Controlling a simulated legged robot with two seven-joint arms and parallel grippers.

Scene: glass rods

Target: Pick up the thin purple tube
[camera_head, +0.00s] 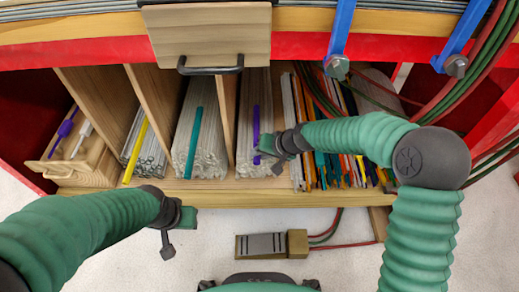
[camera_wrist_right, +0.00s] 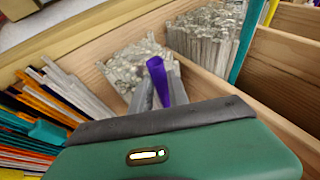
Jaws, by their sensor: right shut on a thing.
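The thin purple tube (camera_head: 256,122) stands out from the clear glass rods in a shelf compartment right of the middle divider. My right gripper (camera_head: 265,149) is at its lower end, in front of that compartment. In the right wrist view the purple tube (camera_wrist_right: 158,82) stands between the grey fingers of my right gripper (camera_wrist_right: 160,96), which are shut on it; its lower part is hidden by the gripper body. My left gripper (camera_head: 186,219) is in front of the shelf at lower left, apart from the rods; its finger gap does not show clearly.
Clear rods (camera_head: 205,130) with a teal rod (camera_head: 194,142) and a yellow rod (camera_head: 135,152) fill compartments to the left. Coloured rods (camera_head: 325,165) lie to the right. A wooden tray (camera_head: 85,174) is far left. Wooden dividers (camera_head: 228,105) stand close by. A foot pedal (camera_head: 270,244) is on the floor.

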